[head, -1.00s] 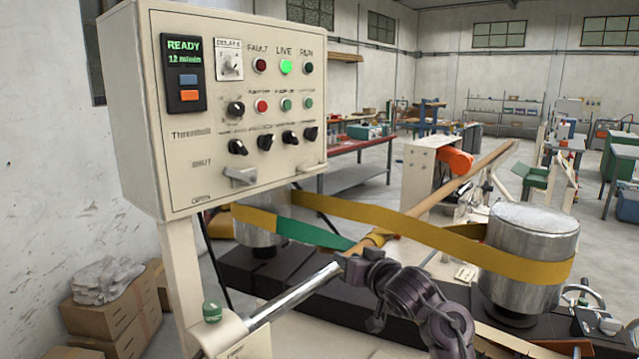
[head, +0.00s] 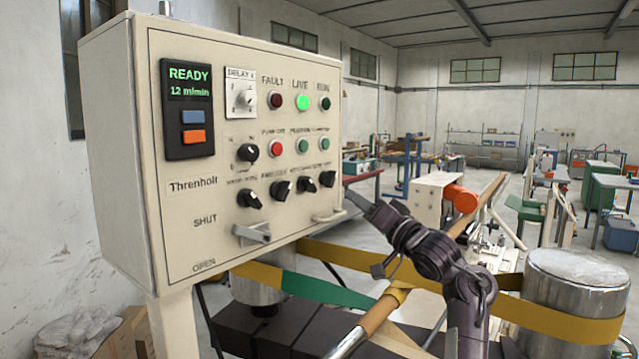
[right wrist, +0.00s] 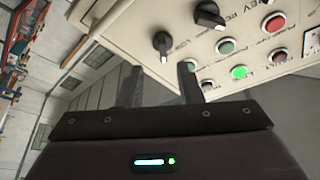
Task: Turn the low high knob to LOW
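The cream control panel (head: 200,225) has a row of black rotary knobs (head: 279,190) low on its face and another black knob (head: 248,152) above. The knob labels are too blurred to tell which one reads low/high. My right gripper (head: 358,203) is just off the panel's lower right edge, apart from the knobs. In the right wrist view its two fingers (right wrist: 158,75) stand apart with nothing between them. A black knob (right wrist: 162,45) appears beyond the gap between them, and another knob (right wrist: 208,15) is up and to the right. My left gripper is out of view.
A metal lever (head: 252,233) and a small handle (head: 328,216) jut from the panel's lower face. Below run a yellow and green belt (head: 330,290) and a metal drum (head: 575,290). The space in front of the panel face is clear.

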